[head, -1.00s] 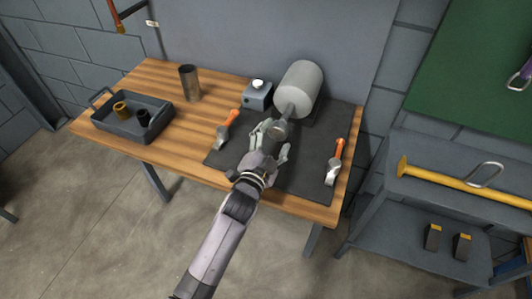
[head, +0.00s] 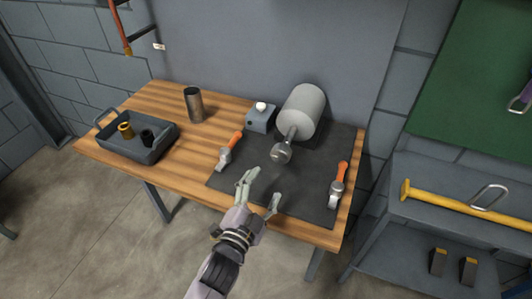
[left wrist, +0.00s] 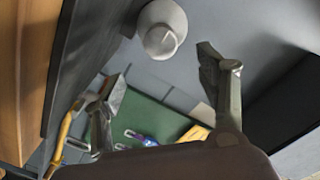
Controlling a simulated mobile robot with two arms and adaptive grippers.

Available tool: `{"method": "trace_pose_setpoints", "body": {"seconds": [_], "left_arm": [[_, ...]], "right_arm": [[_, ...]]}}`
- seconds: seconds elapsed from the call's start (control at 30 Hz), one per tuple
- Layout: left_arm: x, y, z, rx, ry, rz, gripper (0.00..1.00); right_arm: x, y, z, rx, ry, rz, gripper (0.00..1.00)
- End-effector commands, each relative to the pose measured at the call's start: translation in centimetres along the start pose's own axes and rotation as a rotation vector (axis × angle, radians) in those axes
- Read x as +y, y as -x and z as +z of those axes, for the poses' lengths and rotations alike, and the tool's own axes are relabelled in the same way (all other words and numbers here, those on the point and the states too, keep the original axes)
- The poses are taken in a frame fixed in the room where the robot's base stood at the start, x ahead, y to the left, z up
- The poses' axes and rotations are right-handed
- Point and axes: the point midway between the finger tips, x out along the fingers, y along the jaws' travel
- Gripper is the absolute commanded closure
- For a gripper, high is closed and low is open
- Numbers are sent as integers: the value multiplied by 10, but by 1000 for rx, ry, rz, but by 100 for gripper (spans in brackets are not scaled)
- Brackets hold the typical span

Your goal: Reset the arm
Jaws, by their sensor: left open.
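My left gripper (head: 262,187) is open and empty in the head view, over the front edge of the dark mat (head: 310,196). Its two fingers are spread and point toward the back of the table. The grey cylinder machine (head: 301,110) stands at the mat's back, its shaft and rounded end piece (head: 281,153) pointing forward. The gripper is apart from this end piece, in front of it. In the left wrist view both fingers show spread (left wrist: 158,82) with nothing between them. My right gripper is not in view.
Hammers with orange handles lie left (head: 225,153) and right (head: 337,187) on the mat. A grey box with a white knob (head: 261,117), a metal cup (head: 194,105) and a grey tray (head: 150,154) stand on the wooden table (head: 190,155). A shelf (head: 440,188) holding a yellow bar stands right.

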Motion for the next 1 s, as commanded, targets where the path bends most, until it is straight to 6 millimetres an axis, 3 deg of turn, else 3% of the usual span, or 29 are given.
{"method": "trace_pose_setpoints", "body": {"seconds": [0.2, 0.37, 0.5, 0.6, 0.8, 1.0], "left_arm": [[-1, 2, 5, -22, 14, 5, 34], [-5, 25, 47, -211, 138, 56, 34], [-3, 75, 99, -498, 335, 134, 34], [1, 115, 122, -676, 456, 184, 34], [10, 177, 140, -918, 604, 254, 34], [15, 228, 142, -1096, 697, 306, 34]], "right_arm": [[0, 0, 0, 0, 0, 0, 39], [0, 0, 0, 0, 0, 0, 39], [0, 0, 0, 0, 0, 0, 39], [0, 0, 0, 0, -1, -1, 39], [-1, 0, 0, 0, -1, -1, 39], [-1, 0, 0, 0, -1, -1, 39]]}}
